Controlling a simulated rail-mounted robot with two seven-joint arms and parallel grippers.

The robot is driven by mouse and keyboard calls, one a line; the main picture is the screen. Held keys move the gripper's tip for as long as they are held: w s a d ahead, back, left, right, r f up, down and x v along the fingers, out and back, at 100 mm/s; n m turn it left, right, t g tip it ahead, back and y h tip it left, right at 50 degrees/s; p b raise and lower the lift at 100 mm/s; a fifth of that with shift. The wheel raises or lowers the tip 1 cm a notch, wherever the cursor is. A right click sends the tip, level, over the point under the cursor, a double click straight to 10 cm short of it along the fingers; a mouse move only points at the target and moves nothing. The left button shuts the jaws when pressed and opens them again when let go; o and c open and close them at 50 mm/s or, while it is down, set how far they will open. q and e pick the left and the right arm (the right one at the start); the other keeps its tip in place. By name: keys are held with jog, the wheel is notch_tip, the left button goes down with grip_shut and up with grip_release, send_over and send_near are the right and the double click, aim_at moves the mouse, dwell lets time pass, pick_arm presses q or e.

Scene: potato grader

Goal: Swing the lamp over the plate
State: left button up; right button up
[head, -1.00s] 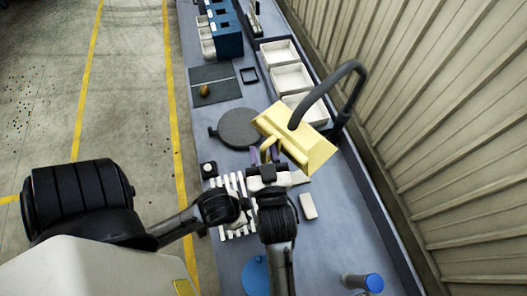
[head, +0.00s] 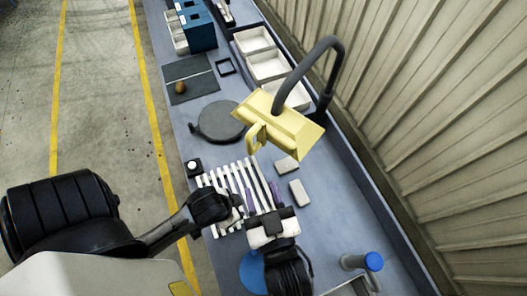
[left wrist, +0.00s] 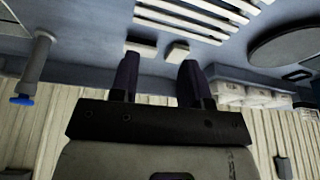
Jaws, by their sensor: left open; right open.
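The dark round plate (head: 218,121) lies on the bench just left of the lamp in the head view. The shade appears beside the plate, overlapping its right edge at most. My left gripper (left wrist: 160,80) is open and empty in the left wrist view. The plate shows there at upper right (left wrist: 290,46); I cannot make out the lamp there.
White bins (head: 268,65), a dark mat (head: 190,88) with a potato (head: 180,87), and a blue box (head: 197,30) stand farther back. A ribbed wall (head: 420,110) bounds the right.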

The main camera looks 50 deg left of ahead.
pick_arm(q)
jog(key=shift+a+f, duration=0.1)
jog(key=shift+a, duration=0.1)
pick_arm(e)
jog(key=shift+s+d, duration=0.2)
jog(key=shift+d, duration=0.35)
